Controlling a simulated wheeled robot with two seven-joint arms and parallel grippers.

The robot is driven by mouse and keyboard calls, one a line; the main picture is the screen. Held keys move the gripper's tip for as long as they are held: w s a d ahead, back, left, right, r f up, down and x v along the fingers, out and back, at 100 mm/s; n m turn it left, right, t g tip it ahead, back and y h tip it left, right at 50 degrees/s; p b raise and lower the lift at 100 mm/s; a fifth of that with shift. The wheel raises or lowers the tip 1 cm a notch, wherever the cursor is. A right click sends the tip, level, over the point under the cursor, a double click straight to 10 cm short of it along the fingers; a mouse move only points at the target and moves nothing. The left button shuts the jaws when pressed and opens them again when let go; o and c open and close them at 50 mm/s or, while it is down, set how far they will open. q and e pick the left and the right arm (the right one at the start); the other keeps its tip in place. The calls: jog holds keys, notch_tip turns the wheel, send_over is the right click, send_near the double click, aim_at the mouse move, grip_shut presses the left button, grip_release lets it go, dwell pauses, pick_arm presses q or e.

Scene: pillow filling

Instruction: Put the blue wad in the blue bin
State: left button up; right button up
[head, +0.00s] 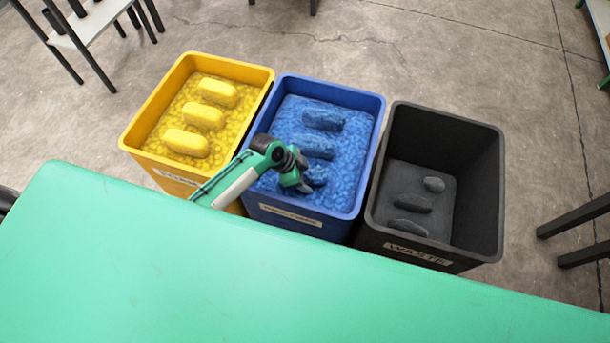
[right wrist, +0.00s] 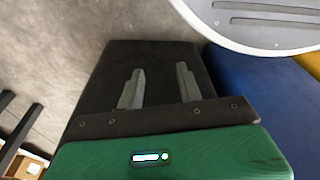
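The blue bin (head: 368,107) stands in the middle of three bins, with blue filling inside. Two dark blue wads, a far one (head: 323,119) and a middle one (head: 317,148), lie on the filling. A third blue wad (head: 317,176) is at my left gripper (head: 304,186), low over the near part of the bin. The arm hides part of it; I cannot tell whether the fingers hold it or only touch it. My right gripper (right wrist: 160,86) shows only in the right wrist view, its two fingers apart and nothing between them.
The yellow bin (head: 137,137) with several yellow wads stands left. The dark waste bin (head: 487,190) stands right, with three dark lumps inside. A bare green table (head: 220,280) lies in front. Dark legs (head: 580,215) stand at the right edge.

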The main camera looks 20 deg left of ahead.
pick_arm(q)
jog(key=shift+o, duration=0.7)
jog(key=shift+r, duration=0.2)
jog(key=p+v, duration=0.1)
jog(key=v, duration=0.9)
jog(key=shift+a+r, duration=0.15)
jog(key=shift+r, duration=0.15)
jog(key=shift+s+a+r, duration=0.15)
jog(key=shift+r, duration=0.15)
jog(key=shift+a+r, duration=0.1)
jog(key=shift+r, duration=0.1)
pick_arm(e)
jog(key=shift+s+d+f, duration=0.15)
jog(key=shift+s+f, duration=0.1)
jog(key=shift+f, duration=0.35)
jog(key=shift+s+d+f, duration=0.1)
jog(key=shift+s+f, duration=0.15)
jog(key=shift+f, duration=0.3)
jog(key=shift+s, duration=0.15)
